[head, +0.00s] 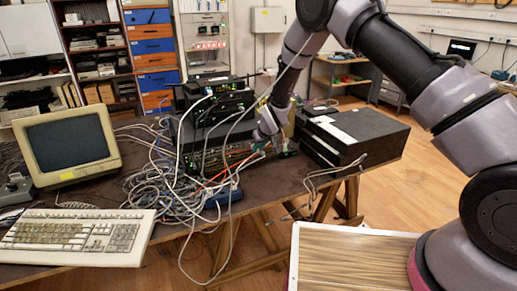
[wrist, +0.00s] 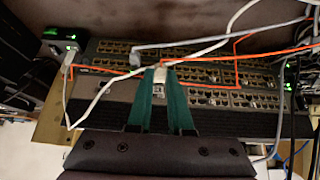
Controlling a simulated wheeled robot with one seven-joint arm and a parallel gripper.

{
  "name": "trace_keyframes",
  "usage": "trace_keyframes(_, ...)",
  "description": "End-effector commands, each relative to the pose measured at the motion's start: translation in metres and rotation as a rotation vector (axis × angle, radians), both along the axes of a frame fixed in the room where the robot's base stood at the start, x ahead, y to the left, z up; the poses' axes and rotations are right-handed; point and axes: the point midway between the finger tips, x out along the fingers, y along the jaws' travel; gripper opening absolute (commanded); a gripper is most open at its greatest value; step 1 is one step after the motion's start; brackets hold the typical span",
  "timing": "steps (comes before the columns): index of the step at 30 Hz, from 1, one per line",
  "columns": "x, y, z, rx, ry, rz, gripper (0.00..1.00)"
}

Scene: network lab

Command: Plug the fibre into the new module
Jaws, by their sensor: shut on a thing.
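My gripper (wrist: 160,78) shows in the wrist view with two green fingers closed on a small pale plug (wrist: 160,73) in front of a rack switch (wrist: 215,118) with rows of ports. Orange fibre (wrist: 200,62) and a white cable run close by the fingertips; I cannot tell which joins the held plug. I cannot tell whether the plug touches a port. I cannot make out which part is the new module. In the head view my gripper (head: 267,143) is at the front of the stacked equipment, its fingertips partly hidden among cables.
A heap of grey cables (head: 175,180) lies on the table left of the switch and hangs over the edge. Black boxes (head: 350,130) stand to the right. A monitor (head: 70,140) and keyboard (head: 75,235) are at the left. Loose cables cross the switch face.

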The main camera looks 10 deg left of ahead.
Motion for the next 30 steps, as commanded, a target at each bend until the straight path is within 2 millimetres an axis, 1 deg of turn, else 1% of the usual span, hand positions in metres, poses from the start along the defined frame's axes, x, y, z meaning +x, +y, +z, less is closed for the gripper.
trace_keyframes(15, 0.0063, 0.0040, -0.0002, 0.000, 0.000, 0.000, 0.00)
trace_keyframes(30, 0.0064, 0.0042, -0.0001, 0.000, 0.000, 0.000, 0.00)
